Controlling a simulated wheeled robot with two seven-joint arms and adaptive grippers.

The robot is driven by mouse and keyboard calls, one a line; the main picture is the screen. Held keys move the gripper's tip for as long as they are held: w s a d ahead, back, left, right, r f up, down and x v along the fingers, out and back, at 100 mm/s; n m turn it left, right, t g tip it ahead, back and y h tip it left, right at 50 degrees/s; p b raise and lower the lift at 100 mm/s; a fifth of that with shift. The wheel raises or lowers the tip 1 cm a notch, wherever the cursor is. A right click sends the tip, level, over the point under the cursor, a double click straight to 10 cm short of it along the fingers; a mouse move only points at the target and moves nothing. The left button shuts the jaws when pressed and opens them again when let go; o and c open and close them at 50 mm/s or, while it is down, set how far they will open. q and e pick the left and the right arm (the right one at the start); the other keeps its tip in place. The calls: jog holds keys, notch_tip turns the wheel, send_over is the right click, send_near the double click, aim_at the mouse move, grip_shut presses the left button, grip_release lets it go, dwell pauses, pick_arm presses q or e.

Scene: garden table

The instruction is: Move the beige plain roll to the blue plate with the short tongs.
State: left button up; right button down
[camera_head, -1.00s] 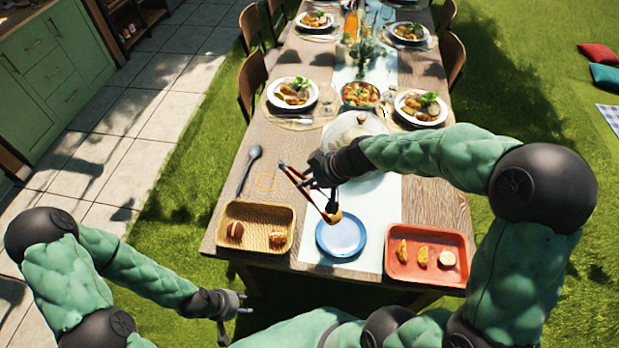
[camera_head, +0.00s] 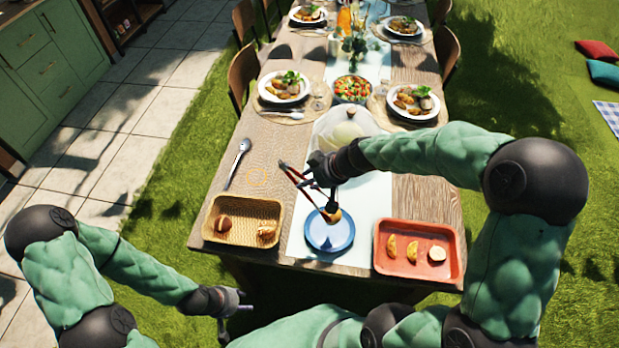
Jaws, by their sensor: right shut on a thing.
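My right gripper (camera_head: 322,172) is shut on the short tongs (camera_head: 297,178), dark with reddish arms, over the middle of the table. A small beige-brown roll (camera_head: 333,214) is at the lower end of the tongs, over the far part of the blue plate (camera_head: 328,242). I cannot tell whether it touches the plate. My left gripper (camera_head: 240,312) is low at the left, off the table's near edge, empty, with its fingers apart.
A wicker basket (camera_head: 211,219) with two brown breads stands left of the plate. A red tray (camera_head: 418,273) with several pieces of food stands right. A spoon (camera_head: 237,163) lies at the left edge. A glass dome (camera_head: 343,127) stands behind my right gripper.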

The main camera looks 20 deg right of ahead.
notch_tip(320, 180, down, 6)
jog(key=b, duration=0.3)
jog(key=shift+b, duration=0.4)
jog(key=shift+f, duration=0.1)
jog(key=c, duration=1.5)
grip_release()
jog(key=shift+o, duration=0.2)
notch_tip(320, 180, up, 10)
jog(key=p, duration=0.7)
